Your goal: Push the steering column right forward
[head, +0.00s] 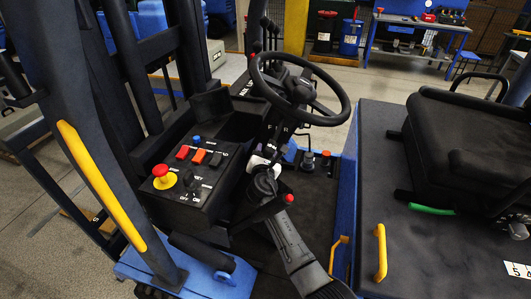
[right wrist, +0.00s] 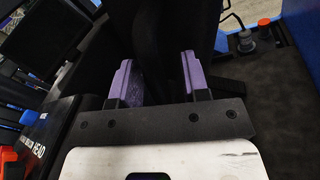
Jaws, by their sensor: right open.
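The black steering column (head: 277,125) rises from the dark floor of the vehicle and carries a black steering wheel (head: 300,90). My right gripper (head: 268,155) is low at the column, below the wheel; its white body shows there, but its fingers are hard to make out in the head view. In the right wrist view the two purple fingers (right wrist: 158,75) are spread apart. A dark upright part, apparently the column (right wrist: 158,35), stands between or just beyond them; contact cannot be told. My left gripper is not in view.
A control console (head: 190,180) with a red-yellow stop button (head: 164,177) stands close left of the column. Small levers (head: 308,160) stand to the right. A black seat (head: 470,140) and a yellow handle (head: 380,252) are further right.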

